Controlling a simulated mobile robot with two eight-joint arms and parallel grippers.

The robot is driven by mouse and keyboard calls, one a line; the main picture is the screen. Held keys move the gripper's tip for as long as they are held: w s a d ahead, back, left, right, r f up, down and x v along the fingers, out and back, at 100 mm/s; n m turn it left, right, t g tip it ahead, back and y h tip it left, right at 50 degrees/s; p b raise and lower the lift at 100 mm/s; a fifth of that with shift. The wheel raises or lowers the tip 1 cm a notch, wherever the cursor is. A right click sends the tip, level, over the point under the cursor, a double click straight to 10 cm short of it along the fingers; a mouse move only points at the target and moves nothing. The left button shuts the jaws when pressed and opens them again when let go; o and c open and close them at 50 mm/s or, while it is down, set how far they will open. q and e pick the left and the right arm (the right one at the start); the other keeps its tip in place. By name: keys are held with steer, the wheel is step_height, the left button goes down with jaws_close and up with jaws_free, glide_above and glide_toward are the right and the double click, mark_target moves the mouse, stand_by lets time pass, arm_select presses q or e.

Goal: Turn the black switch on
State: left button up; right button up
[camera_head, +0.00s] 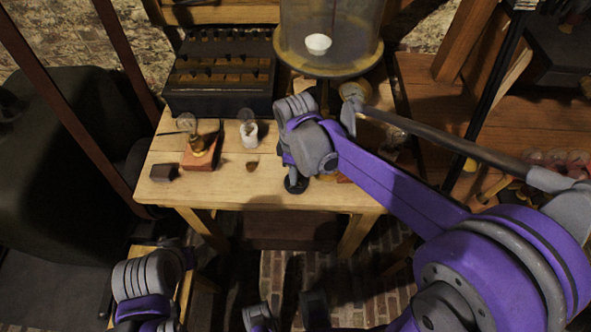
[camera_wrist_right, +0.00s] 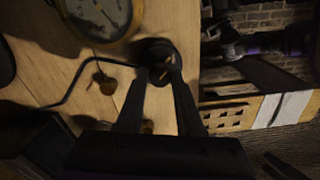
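The black switch (camera_wrist_right: 152,47) is a round black piece on the wooden table (camera_head: 345,194), with small copper-coloured parts at its centre. In the right wrist view my right gripper (camera_wrist_right: 160,75) points at it. Its two dark fingers are apart, with their tips at the near edge of the switch. I cannot tell whether they touch it. In the head view the right gripper (camera_head: 294,182) is at the table's front, and the arm hides most of the switch. My left gripper (camera_head: 290,316) is low at the bottom edge, partly cut off, its fingers unclear.
A round dial gauge (camera_wrist_right: 98,12) lies close beside the switch, and a dark cable (camera_wrist_right: 75,85) runs to it. A black slotted box (camera_head: 220,101) and a large glass jar (camera_head: 335,40) stand at the back. A bulb on a wooden block (camera_head: 199,158) stands left.

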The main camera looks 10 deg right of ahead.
jaws_close()
steer(key=m, duration=0.3)
steer(key=shift+m, duration=0.4)
steer(key=m, duration=0.4)
steer(key=shift+m, duration=0.3)
steer(key=m, duration=0.4)
steer(key=shift+m, duration=0.3)
steer(key=m, duration=0.4)
steer(key=shift+m, duration=0.4)
